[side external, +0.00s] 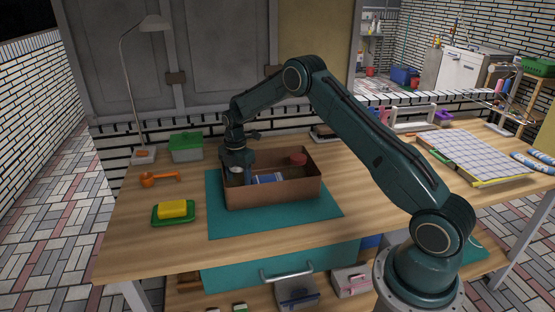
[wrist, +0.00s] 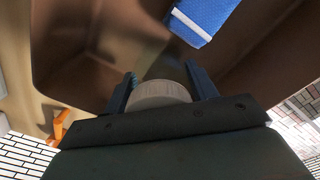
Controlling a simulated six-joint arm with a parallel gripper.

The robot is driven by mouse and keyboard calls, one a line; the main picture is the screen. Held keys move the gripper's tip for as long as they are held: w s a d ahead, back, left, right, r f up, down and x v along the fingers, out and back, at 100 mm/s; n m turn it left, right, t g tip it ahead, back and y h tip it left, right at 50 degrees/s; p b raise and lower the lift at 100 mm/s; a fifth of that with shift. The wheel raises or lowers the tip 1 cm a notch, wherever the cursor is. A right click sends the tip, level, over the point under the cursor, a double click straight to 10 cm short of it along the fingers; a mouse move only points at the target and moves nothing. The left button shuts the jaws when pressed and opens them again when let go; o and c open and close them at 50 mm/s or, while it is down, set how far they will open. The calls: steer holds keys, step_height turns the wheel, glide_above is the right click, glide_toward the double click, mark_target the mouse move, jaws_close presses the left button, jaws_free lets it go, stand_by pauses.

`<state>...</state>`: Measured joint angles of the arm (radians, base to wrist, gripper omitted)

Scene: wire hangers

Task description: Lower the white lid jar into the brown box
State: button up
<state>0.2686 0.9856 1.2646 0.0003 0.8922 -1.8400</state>
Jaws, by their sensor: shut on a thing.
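The brown box (side external: 275,194) stands on a teal mat on the wooden table. My gripper (side external: 236,170) is at the box's left end, at about the height of its rim. In the wrist view my gripper (wrist: 160,88) points into the box (wrist: 270,50), with its two fingers on either side of a pale round top. This is the white lid jar (wrist: 160,94), and the gripper is shut on it. In the side view a pale bit of the jar (side external: 235,178) shows below the gripper. The jar's lower part is hidden, so I cannot tell whether it touches the box floor.
Inside the box are a blue item with a white stripe (side external: 267,179) and a red item (side external: 298,159). Around it are a yellow block on a green tray (side external: 173,210), an orange scoop (side external: 160,178), a green-lidded container (side external: 186,146) and a lamp (side external: 143,155).

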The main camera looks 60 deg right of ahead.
steer(key=shift+f, duration=0.3)
stand_by(0.4)
steer(key=o, duration=1.2)
steer(key=shift+c, duration=0.2)
steer(key=shift+r, duration=0.1)
step_height(320, 180, up, 13)
steer(key=shift+r, duration=0.35)
steer(key=shift+s+r, duration=0.1)
